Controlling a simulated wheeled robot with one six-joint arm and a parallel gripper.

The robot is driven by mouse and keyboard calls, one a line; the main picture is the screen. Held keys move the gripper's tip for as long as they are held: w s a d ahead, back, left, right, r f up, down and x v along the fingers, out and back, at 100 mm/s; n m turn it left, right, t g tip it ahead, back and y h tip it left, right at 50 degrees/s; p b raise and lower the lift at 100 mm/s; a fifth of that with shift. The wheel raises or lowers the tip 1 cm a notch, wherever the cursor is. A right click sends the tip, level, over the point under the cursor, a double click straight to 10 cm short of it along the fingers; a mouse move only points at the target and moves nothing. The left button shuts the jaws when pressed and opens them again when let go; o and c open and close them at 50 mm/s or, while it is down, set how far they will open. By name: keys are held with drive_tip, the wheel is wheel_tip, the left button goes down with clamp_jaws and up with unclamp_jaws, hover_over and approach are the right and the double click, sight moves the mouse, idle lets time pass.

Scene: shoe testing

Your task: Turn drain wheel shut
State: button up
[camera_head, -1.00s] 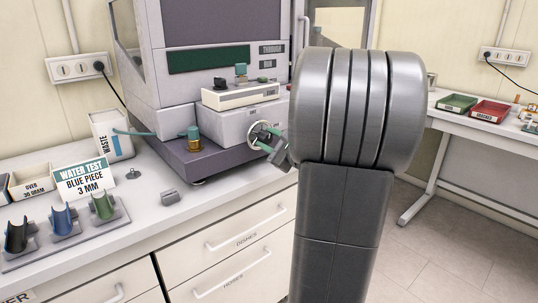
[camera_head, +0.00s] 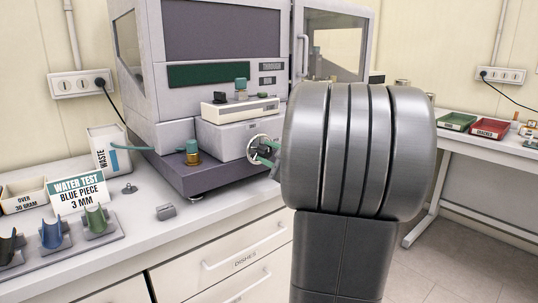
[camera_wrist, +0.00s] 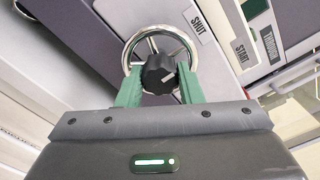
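The drain wheel (camera_head: 250,152) is a chrome ring with spokes on the front of the testing machine. In the wrist view the wheel (camera_wrist: 127,52) has a black hub knob (camera_wrist: 158,72) with a white pointer line. A "SHUT" label (camera_wrist: 198,22) is at its upper right. My gripper (camera_head: 266,150) is at the wheel, its green fingers apart. In the wrist view the gripper's fingers (camera_wrist: 160,76) straddle the knob, their tips overlapping the lower part of the wheel. Whether they press on the knob I cannot tell. My arm hides the area right of the wheel.
A brass fitting with a teal cap (camera_head: 192,152) stands left of the wheel. A "WATER TEST BLUE PIECE 3 MM" sign (camera_head: 79,193), a waste box (camera_head: 108,147) and a rack of coloured pieces (camera_head: 88,237) are on the bench. A grey block (camera_head: 166,211) lies near the bench's front edge.

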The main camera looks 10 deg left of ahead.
drive_tip(key=o, duration=0.4)
drive_tip(key=shift+o, duration=0.2)
drive_tip(key=v, duration=1.3)
drive_tip(key=shift+s+d, duration=0.25)
drive_tip(key=shift+s, duration=0.05)
drive_tip(key=shift+w+a, duration=0.1)
drive_tip(key=x, duration=1.3)
drive_tip(key=shift+w+a, duration=0.2)
drive_tip(key=shift+s+d, duration=0.1)
drive_tip(key=shift+d, duration=0.05)
